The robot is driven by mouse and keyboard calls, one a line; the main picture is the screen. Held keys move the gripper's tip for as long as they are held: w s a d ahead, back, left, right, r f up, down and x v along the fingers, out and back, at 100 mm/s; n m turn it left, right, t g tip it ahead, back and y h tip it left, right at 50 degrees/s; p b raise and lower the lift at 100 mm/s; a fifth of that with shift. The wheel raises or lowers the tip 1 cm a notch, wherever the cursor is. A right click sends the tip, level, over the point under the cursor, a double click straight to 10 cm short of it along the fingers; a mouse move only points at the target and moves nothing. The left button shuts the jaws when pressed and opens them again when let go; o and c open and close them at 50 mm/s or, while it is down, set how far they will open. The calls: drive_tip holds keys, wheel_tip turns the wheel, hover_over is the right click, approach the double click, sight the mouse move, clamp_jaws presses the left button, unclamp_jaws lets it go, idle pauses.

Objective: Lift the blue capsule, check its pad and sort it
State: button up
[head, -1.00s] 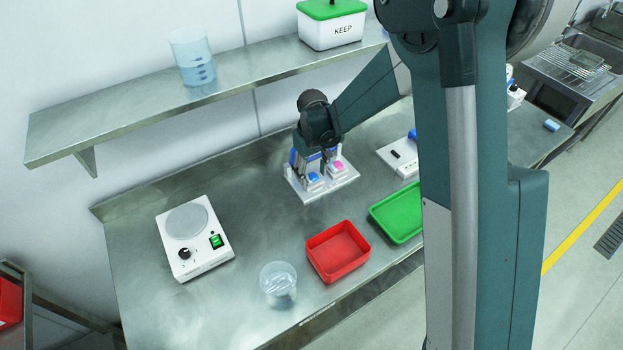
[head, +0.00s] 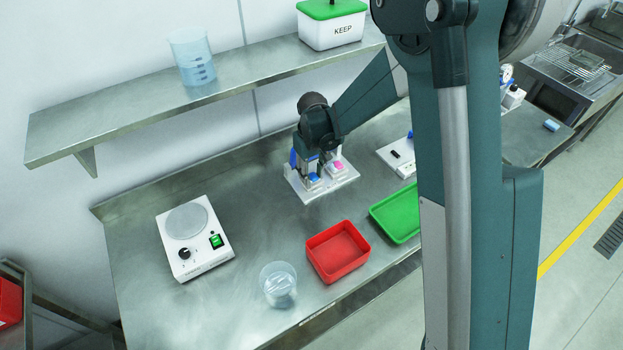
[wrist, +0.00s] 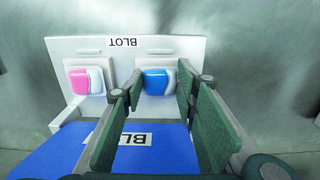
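The blue capsule (wrist: 158,82) sits in a pale tray (wrist: 188,47) labelled BLOT, and it also shows in the head view (head: 314,177). My gripper (wrist: 160,84) reaches down over the tray, with a green-padded finger on each side of the blue capsule. The fingertips appear to touch its sides, and the right finger hides part of its white end. A pink and white capsule (wrist: 86,81) sits beside it in the tray. The blue capsule's underside is hidden. A red bin (head: 338,252) and a green bin (head: 397,212) stand on the bench nearby.
A white device with a round plate (head: 194,238) and a clear beaker (head: 279,285) stand on the bench to the left. A white KEEP box (head: 332,31) and a beaker (head: 192,58) are on the shelf above. A blue surface with a label (wrist: 160,156) lies beneath my fingers.

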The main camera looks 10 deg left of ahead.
sight(313, 178)
drive_tip(key=shift+r, duration=0.1)
idle(0.3)
drive_tip(key=shift+s+d+r, duration=0.15)
drive_tip(key=shift+r, duration=0.6)
wheel_tip(313, 178, up, 6)
drive_tip(key=shift+f, duration=0.25)
drive_tip(key=s+d, duration=1.3)
drive_tip(key=d, duration=0.1)
drive_tip(key=shift+s+b, duration=0.3)
drive_tip(key=shift+s, duration=0.1)
drive_tip(key=shift+f, duration=0.1)
